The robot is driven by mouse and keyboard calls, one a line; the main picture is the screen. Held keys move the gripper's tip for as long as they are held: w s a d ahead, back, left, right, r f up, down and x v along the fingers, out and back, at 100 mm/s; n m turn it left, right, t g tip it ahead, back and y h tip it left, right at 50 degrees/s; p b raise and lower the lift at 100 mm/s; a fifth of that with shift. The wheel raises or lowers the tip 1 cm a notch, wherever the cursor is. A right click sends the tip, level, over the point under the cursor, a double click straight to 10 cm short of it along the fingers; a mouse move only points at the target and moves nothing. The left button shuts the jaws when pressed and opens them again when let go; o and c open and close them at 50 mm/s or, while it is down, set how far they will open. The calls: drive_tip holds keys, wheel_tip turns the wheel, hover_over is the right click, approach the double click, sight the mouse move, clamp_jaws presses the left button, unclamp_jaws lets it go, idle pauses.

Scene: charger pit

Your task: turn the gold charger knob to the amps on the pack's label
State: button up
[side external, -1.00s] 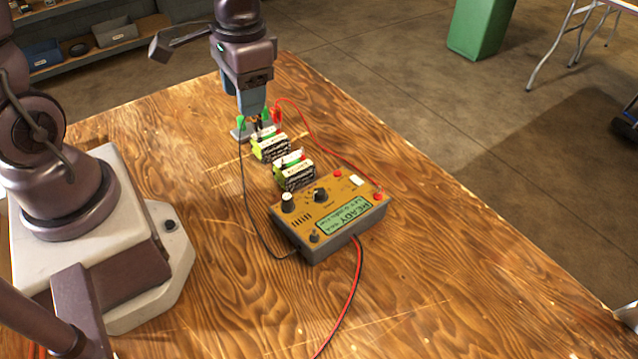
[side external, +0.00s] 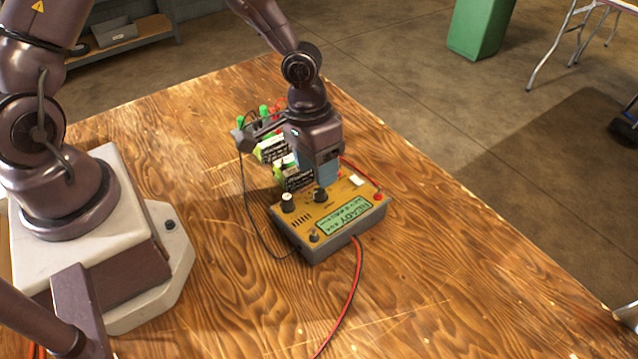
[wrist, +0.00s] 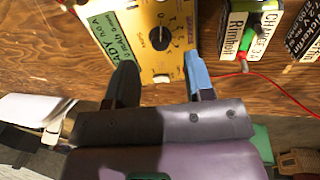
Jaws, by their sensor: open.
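The gold-faced charger (side external: 345,192) lies on the wooden table, its screen reading READY. Its black dial knob (side external: 321,195) is just below my gripper (side external: 322,184) in the side view. In the wrist view the knob (wrist: 160,38) shows ahead of and between the fingertips of my gripper (wrist: 161,62), which is open, one finger dark and one blue. The fingers look apart from the knob. Two packs stand beside the charger; the nearer pack (wrist: 240,30) has a label that seems to read CHARGE 3 A.
A second knob with a white top (side external: 287,202) stands at the charger's corner. A red lead (side external: 350,290) and a dark lead (side external: 246,205) run across the table. Green clips (side external: 264,111) stand behind the packs.

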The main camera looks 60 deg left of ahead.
sight(320, 194)
drive_tip(key=shift+d+f, duration=0.2)
drive_tip(key=shift+f, duration=0.9)
drive_tip(key=shift+d+f, duration=0.2)
drive_tip(key=shift+f, duration=0.9)
drive_tip(key=shift+c, duration=0.2)
clamp_jaws()
